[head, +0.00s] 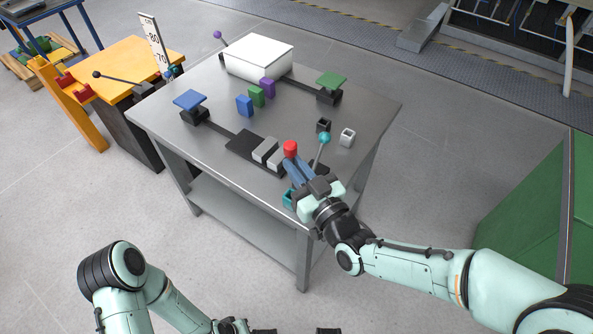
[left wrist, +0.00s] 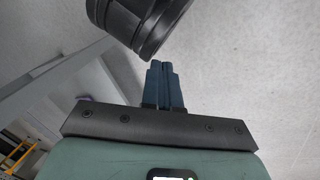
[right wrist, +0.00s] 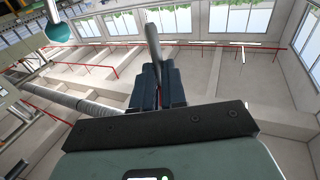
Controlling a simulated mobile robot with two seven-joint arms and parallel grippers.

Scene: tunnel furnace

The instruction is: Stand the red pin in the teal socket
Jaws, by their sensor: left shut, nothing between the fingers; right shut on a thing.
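The red pin (head: 290,147) shows its red head just above the fingertips of my right gripper (head: 296,163), near the table's front corner. In the right wrist view my right gripper (right wrist: 155,72) is shut on a grey shaft (right wrist: 152,40), apparently the pin's lower part. The teal socket (head: 288,198) shows partly at the table's edge, left of and below the right gripper, which hides some of it. I cannot tell whether pin and socket touch. My left gripper (left wrist: 161,68) is shut and empty, away from the table.
The grey table (head: 222,147) carries a teal-knobbed lever (head: 324,138) close to the right gripper. A white cup-like block (head: 347,137), a dark one (head: 323,125) and grey blocks (head: 264,150) stand nearby. Coloured blocks and a white box (head: 259,57) are farther back.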

